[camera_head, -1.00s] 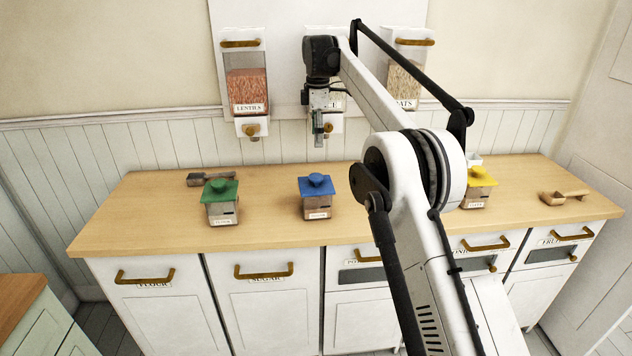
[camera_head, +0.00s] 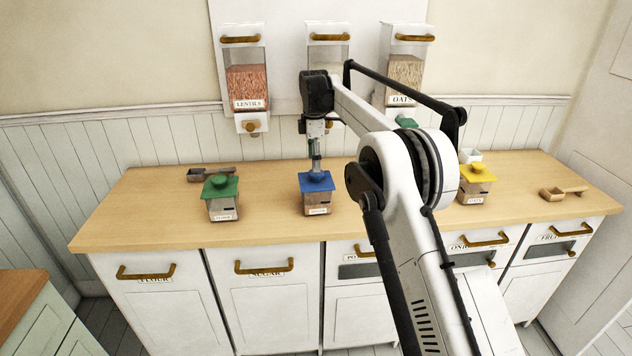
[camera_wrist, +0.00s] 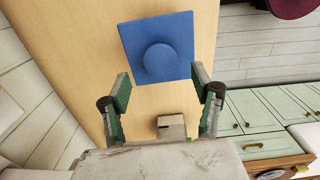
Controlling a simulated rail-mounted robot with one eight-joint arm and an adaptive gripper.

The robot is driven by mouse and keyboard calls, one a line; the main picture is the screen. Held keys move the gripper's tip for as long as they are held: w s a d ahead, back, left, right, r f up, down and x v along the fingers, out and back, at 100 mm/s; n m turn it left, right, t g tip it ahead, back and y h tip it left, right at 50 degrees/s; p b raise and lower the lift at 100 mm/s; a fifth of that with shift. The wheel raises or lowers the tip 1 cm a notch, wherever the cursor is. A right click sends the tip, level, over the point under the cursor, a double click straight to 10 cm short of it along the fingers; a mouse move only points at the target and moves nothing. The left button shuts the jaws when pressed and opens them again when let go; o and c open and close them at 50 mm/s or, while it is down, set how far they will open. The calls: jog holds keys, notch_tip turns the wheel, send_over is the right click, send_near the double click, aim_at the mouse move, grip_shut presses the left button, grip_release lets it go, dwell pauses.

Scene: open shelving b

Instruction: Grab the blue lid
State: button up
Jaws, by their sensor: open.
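The blue lid (camera_head: 316,182) sits on a small labelled canister (camera_head: 317,202) at the middle of the wooden counter. It is square with a round knob on top. In the wrist view the blue lid (camera_wrist: 158,50) lies just beyond my fingertips, nearly centred between them. My gripper (camera_head: 316,166) points down over the lid, close above its knob; I cannot tell from the head view whether it touches. In the wrist view my gripper (camera_wrist: 160,88) has its two green-padded fingers spread apart with nothing between them.
A green-lidded canister (camera_head: 221,197) stands to the left and a yellow-lidded one (camera_head: 475,184) to the right. Scoops lie on the counter (camera_head: 270,226) at back left and far right. Wall dispensers, including lentils (camera_head: 248,88) and oats (camera_head: 403,74), hang behind. The counter between canisters is clear.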

aim_at(316, 178)
jog(key=shift+d+f+p, duration=0.15)
jog(key=shift+f+p, duration=0.05)
jog(key=shift+f, duration=1.05)
jog(key=shift+d+f+p, duration=0.15)
jog(key=shift+f, duration=1.1)
jog(key=c, duration=1.3)
